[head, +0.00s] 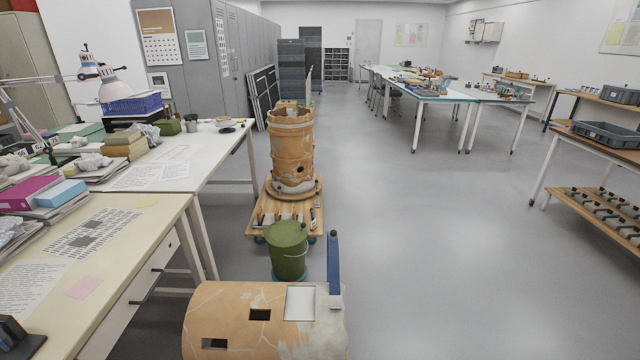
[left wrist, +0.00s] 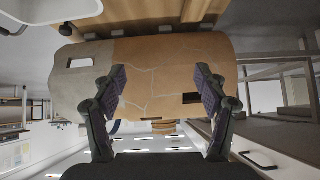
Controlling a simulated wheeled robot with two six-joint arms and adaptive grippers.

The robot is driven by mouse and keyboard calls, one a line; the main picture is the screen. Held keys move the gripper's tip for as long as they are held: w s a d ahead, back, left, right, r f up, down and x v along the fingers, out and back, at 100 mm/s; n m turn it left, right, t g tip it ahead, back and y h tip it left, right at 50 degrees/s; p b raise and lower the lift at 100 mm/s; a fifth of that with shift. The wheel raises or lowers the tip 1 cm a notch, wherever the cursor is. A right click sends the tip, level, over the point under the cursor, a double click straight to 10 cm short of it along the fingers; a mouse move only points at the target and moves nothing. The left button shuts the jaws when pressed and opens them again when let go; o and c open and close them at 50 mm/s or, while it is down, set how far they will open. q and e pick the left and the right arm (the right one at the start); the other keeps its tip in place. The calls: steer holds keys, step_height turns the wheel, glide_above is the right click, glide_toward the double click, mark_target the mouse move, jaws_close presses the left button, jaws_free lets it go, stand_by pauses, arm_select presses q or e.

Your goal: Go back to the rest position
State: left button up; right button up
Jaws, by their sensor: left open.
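A large terracotta vessel (head: 230,315) with pale crack lines and rectangular openings lies at the bottom of the head view. A white square patch (head: 300,303) shows on its upper right part. In the left wrist view the cracked terracotta vessel (left wrist: 155,75) spans the upper middle, beyond my fingers. My left gripper (left wrist: 160,72) is open, its two dark fingers spread wide in front of the vessel with nothing between them. Whether a fingertip touches the vessel cannot be told. Neither gripper shows in the head view, and my right gripper is in no view.
A cluttered bench (head: 140,240) with papers and boxes runs along the left. A tall terracotta vessel (head: 292,150) stands on a wooden dolly (head: 262,218) farther back. The floor to the right is clear.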

arm_select(q)
steer(key=s+a+g+p, duration=0.1)
steer(key=s+g+p, duration=0.3)
steer(key=s, duration=0.9)
steer(key=s+a+f+g+p, duration=0.1)
steer(key=s+g+p, duration=0.2)
steer(key=s+p, duration=0.4)
steer(key=s, duration=0.6)
steer(key=shift+s+a+f+g, duration=0.2)
steer(key=shift+s+a+g, duration=0.05)
steer(key=shift+s+g, duration=0.15)
jaws_close()
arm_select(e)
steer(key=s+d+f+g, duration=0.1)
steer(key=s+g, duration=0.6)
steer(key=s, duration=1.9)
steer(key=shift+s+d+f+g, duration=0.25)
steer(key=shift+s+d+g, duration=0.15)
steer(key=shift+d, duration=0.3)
